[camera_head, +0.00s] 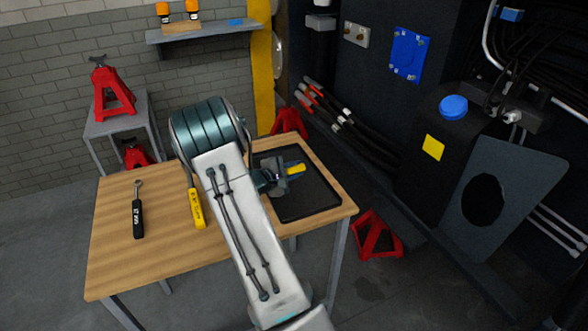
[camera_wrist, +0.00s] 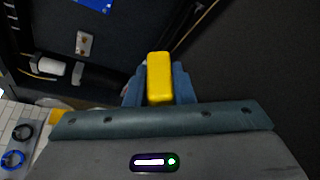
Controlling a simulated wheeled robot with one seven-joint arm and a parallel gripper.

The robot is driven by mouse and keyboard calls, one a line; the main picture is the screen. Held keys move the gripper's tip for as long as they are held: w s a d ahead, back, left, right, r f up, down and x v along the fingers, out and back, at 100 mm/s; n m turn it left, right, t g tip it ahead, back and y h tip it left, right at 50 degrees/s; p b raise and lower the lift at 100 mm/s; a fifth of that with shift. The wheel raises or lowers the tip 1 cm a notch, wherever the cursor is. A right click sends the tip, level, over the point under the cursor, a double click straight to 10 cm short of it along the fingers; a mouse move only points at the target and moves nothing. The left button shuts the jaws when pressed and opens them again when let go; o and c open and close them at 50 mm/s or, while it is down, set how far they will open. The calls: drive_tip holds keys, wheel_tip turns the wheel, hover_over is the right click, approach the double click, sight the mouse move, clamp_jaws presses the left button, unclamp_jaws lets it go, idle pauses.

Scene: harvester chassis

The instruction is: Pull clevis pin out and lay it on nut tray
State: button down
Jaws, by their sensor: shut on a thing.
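My gripper (camera_head: 285,174) is over the black nut tray (camera_head: 318,203) on the wooden workbench. It is shut on a yellow piece, which I take to be the clevis pin (camera_head: 296,168). In the wrist view the yellow piece (camera_wrist: 159,78) sits upright between the two blue-grey fingers (camera_wrist: 159,88). Its shank is not clearly visible. I cannot tell whether it touches the tray. The tray's visible floor is bare, and my arm hides its left part.
A black-handled ratchet (camera_head: 138,212) and a yellow-handled tool (camera_head: 197,208) lie on the workbench (camera_head: 110,265). The dark chassis on the right carries a pale bracket (camera_head: 356,35) and a blue plate (camera_head: 410,54). Red jack stands (camera_head: 376,236) stand around the bench.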

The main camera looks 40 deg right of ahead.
drive_tip(key=c, duration=1.2)
unclamp_jaws()
drive_tip(key=shift+o, duration=0.2)
drive_tip(key=b+v, duration=0.1)
drive_tip(key=v, duration=1.3)
drive_tip(key=shift+s+d, duration=0.1)
drive_tip(key=s+a+r+m+g+y+p, duration=0.1)
drive_tip(key=s+a+r+m+y, duration=0.25)
drive_tip(key=s, duration=0.25)
drive_tip(key=s+a+r+m+g+y+p, duration=0.1)
drive_tip(key=s+a+r+m+g+y, duration=0.2)
drive_tip(key=s, duration=0.4)
drive_tip(key=s+a+r+t+y+p, duration=0.1)
drive_tip(key=s+a+r+t+y, duration=0.1)
drive_tip(key=a, duration=0.4)
drive_tip(key=s+a+r+m+t+y+p, duration=0.1)
drive_tip(key=s+a+r+t+y, duration=0.2)
drive_tip(key=s+a+r+y, duration=0.2)
drive_tip(key=s+a+y, duration=0.2)
drive_tip(key=shift+s+a+r, duration=0.15)
drive_tip(key=shift+s+a, duration=0.1)
drive_tip(key=shift+a, duration=0.1)
